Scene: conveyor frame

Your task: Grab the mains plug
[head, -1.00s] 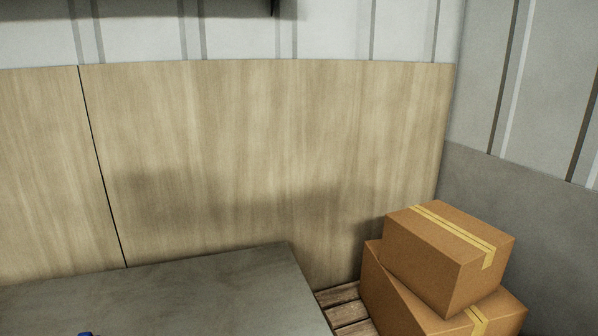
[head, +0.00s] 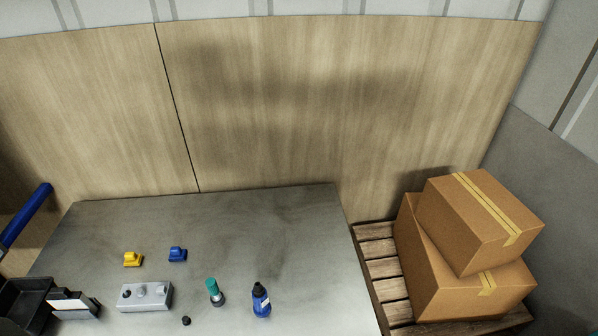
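No clear mains plug can be made out. A small black object (head: 186,321) lies near the front of the grey table (head: 300,225) in the head view; it is too small to tell if it is the plug. A yellow piece (head: 133,259) and a blue piece (head: 177,254) sit side by side farther back; what they are is also unclear. A grey box with knobs (head: 145,297) stands in front of them. Neither of my grippers is in view.
A teal-topped item (head: 214,293) and a blue bottle (head: 261,301) stand on the table. Black bins (head: 25,305) are at the lower left, a blue bar (head: 27,214) above them. Cardboard boxes (head: 478,220) sit on a pallet (head: 378,255) at the right. The table's back right is clear.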

